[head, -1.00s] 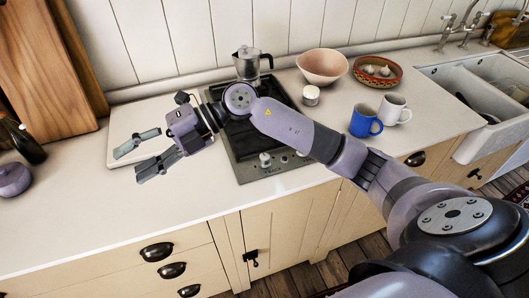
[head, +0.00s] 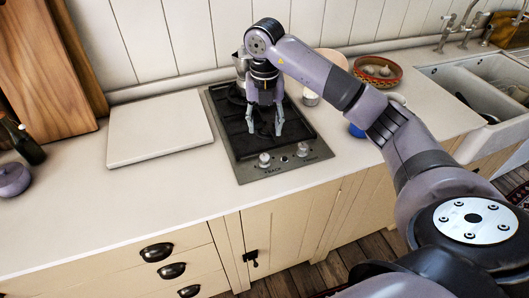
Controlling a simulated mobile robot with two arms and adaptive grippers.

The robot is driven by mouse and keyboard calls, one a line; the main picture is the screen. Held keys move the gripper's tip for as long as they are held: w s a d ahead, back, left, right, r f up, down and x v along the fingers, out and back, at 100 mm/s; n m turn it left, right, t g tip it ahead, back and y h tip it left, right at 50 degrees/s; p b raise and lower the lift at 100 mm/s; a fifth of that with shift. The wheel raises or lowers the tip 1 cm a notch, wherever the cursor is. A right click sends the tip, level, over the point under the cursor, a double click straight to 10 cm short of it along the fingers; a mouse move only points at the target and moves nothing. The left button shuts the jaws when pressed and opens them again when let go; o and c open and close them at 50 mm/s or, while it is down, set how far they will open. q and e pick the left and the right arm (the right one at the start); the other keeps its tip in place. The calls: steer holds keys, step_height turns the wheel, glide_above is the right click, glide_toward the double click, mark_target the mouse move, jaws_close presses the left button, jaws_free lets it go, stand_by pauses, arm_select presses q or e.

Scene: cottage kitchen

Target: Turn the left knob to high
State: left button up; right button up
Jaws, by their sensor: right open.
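The black cooktop (head: 228,125) is set in the counter, with a steel front strip. The left knob (head: 264,159) and the right knob (head: 302,149) stand on that strip. My right gripper (head: 265,133) is open and points down over the cooktop, behind the left knob and apart from it. Nothing is between its fingers. The knob's pointer is too small to read. My left gripper is not in the head view.
A moka pot (head: 239,63) stands at the cooktop's back, partly behind my arm. A pale board (head: 160,130) lies to the left. My arm mostly hides the pink bowl (head: 333,58) and the blue mug (head: 356,131). The front counter is clear.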

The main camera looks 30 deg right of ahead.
mark_target(265, 156)
step_height(265, 156, down, 11)
steer(key=shift+f+p, duration=0.15)
steer(key=shift+p, duration=1)
steer(key=shift+c, duration=0.2)
jaws_close()
